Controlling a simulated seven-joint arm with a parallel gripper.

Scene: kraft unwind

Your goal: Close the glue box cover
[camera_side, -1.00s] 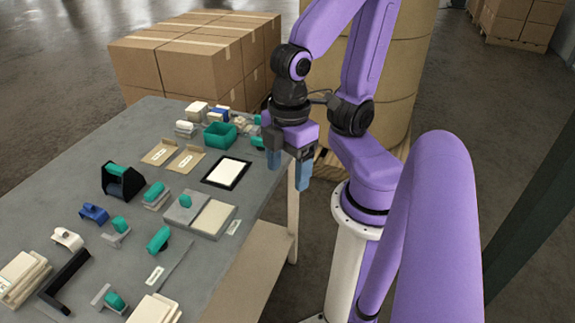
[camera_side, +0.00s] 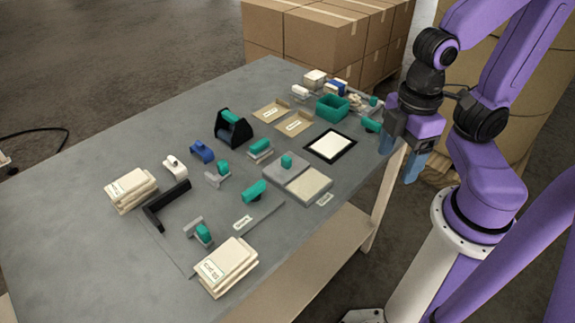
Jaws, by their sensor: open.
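The low grey box (camera_side: 318,197), which looks like the glue box, lies on the table near its right edge. Its cream inside shows on the right half. A flat grey cover (camera_side: 271,172) with a teal grip (camera_side: 287,161) lies over or beside the left half; I cannot tell which. My gripper (camera_side: 400,156) points down with its blue fingers apart and empty. It hangs by the table's far right edge, to the right of the box and clear of it.
A black-framed white pad (camera_side: 330,146) lies between the box and my gripper's side. A teal bin (camera_side: 332,108) stands behind it. Teal-gripped tools, a black holder (camera_side: 234,130) and cream stacks (camera_side: 228,267) surround the box. The table's left part (camera_side: 75,190) is bare.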

